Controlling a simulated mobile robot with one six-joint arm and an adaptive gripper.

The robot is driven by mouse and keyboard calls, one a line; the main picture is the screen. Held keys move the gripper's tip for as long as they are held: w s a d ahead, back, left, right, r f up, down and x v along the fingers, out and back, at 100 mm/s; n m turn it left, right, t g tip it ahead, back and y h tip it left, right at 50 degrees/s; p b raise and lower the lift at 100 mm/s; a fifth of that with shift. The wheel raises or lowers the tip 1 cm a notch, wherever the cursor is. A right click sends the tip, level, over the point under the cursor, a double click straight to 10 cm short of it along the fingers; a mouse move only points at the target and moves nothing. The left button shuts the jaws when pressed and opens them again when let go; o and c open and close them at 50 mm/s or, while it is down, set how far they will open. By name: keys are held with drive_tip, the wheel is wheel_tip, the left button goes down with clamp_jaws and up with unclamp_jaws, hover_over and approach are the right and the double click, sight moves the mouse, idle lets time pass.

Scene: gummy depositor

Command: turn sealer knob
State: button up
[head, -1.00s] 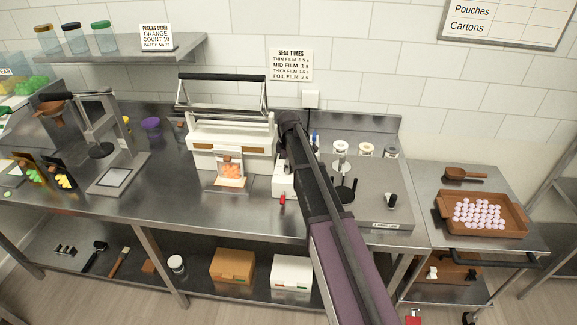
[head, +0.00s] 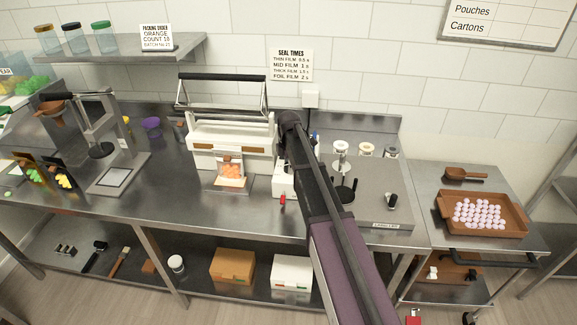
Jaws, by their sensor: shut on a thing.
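The white sealer (head: 205,133) stands on the steel bench with its black-handled bar (head: 222,77) raised. A clear pouch of orange gummies (head: 231,170) is at its front, over a small tray (head: 233,187). My arm reaches in from the bottom right. Its dark end, with my gripper (head: 290,122), is at the sealer's right end. My gripper is shut at the sealer knob; the fingers and the knob are hidden behind my arm, so their exact contact does not show.
A white box (head: 282,183) with a red-tipped item (head: 283,200) in front stands partly behind my arm. To the right are a grey scale-like unit (head: 375,212), several jars, and a cart with a brown tray (head: 482,232) of pale gummies. A press stand (head: 117,177) stands left.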

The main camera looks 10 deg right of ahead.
drive_tip(key=shift+s, duration=0.1)
drive_tip(key=o, duration=1.1)
drive_tip(key=shift+o, duration=0.2)
drive_tip(key=shift+m, duration=0.5)
